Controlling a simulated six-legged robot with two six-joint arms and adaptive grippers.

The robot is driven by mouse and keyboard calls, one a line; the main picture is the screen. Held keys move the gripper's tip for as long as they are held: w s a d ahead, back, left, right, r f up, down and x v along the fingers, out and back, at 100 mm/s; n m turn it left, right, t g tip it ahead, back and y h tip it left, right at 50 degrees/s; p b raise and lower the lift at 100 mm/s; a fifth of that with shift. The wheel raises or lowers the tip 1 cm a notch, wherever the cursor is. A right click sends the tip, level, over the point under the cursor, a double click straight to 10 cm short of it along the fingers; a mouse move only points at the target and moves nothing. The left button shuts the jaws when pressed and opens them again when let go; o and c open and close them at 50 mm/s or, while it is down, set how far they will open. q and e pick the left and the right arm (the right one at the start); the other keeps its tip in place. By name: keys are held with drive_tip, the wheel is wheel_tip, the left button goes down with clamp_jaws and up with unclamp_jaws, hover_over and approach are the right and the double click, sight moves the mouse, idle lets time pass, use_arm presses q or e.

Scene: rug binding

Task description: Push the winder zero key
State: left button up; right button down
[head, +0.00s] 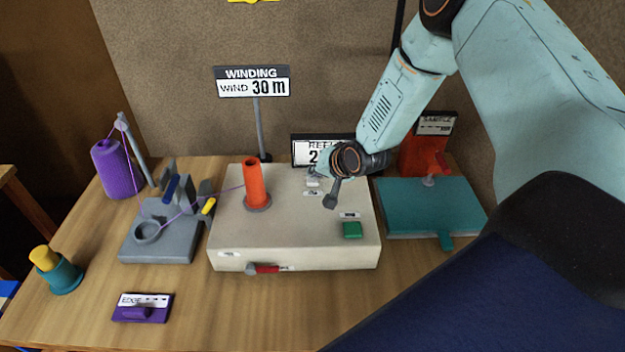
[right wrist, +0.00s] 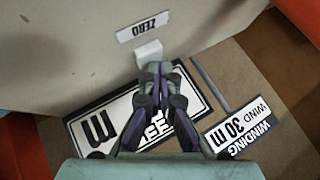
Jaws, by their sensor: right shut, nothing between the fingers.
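The white zero key (right wrist: 149,53) stands out from the pale winder top in the right wrist view, beside a label reading ZERO (right wrist: 143,27). In the head view the key (head: 313,182) is small and partly hidden by my right gripper (head: 317,175). The gripper is shut and empty. In the right wrist view its fingertips (right wrist: 157,70) are at the near edge of the key; I cannot tell whether they touch it. The winder (head: 235,230) is a cream box with an orange spindle (head: 256,182) and a green key (head: 352,230). My left gripper is not in view.
A winding sign (head: 251,82) reads 30 m. A reel sign (head: 300,152) stands behind the winder, partly covered by my right arm. A grey guide block (head: 160,245) and purple cone (head: 113,170) are left. A teal plate (head: 425,210) is right. The front table is mostly clear.

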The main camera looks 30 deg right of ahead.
sight(315, 181)
drive_tip(key=shift+f+b, duration=0.3)
drive_tip(key=shift+f, duration=0.05)
idle(0.6)
drive_tip(key=shift+r+p, duration=0.65)
drive_tip(key=shift+r, duration=0.25)
wheel_tip(315, 181, up, 5)
drive_tip(key=p, duration=0.4)
idle(0.6)
drive_tip(key=shift+f, duration=0.1)
